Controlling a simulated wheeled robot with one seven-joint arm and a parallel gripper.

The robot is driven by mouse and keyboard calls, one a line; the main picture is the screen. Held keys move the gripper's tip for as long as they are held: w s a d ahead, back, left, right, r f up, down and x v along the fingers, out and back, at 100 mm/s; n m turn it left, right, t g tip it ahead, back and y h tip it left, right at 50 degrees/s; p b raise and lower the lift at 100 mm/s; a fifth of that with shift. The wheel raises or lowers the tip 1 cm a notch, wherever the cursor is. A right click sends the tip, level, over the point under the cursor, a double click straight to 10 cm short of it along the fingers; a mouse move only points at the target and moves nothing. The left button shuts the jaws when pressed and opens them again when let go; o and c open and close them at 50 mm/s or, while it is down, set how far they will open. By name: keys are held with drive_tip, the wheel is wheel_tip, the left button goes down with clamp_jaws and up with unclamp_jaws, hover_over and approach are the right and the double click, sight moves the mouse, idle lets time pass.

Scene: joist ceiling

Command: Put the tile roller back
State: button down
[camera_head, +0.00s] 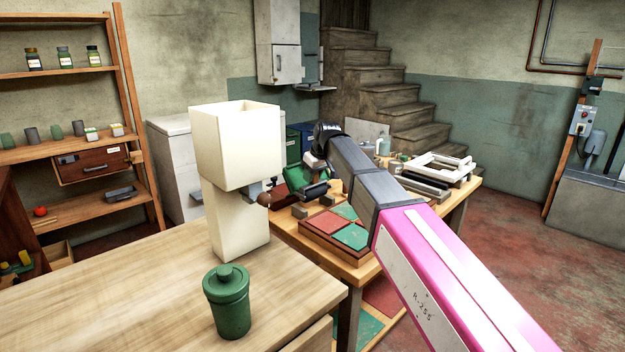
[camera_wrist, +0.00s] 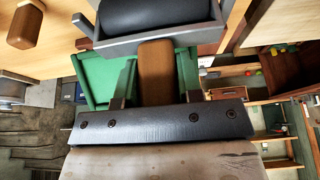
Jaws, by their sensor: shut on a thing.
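The tile roller shows in the wrist view as a black roller (camera_wrist: 155,15) in a grey frame with a brown wooden handle (camera_wrist: 155,70). My gripper (camera_wrist: 158,92) is shut on that handle, and the roller end points away from the palm. In the head view my pink and grey arm reaches over the workbench, and the dark roller (camera_head: 315,190) hangs at its end, above the bench. My fingers are small and partly hidden there. A green object (camera_head: 294,177) is close behind the roller; it also shows behind the handle in the wrist view (camera_wrist: 97,82).
A workbench (camera_head: 367,270) carries a board of red and green tiles (camera_head: 326,229) and a pale frame (camera_head: 446,168). A nearer wooden table (camera_head: 150,290) holds a cream block-shaped stand (camera_head: 237,150) and a green lidded canister (camera_head: 228,303). Shelves (camera_head: 70,140) stand left.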

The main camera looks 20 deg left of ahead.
drive_tip(key=shift+f, duration=0.7)
drive_tip(key=shift+f, duration=0.6)
drive_tip(key=c, duration=0.8)
unclamp_jaws()
drive_tip(key=shift+r, duration=0.25)
drive_tip(key=v, duration=1.2)
drive_tip(key=shift+r, duration=0.35)
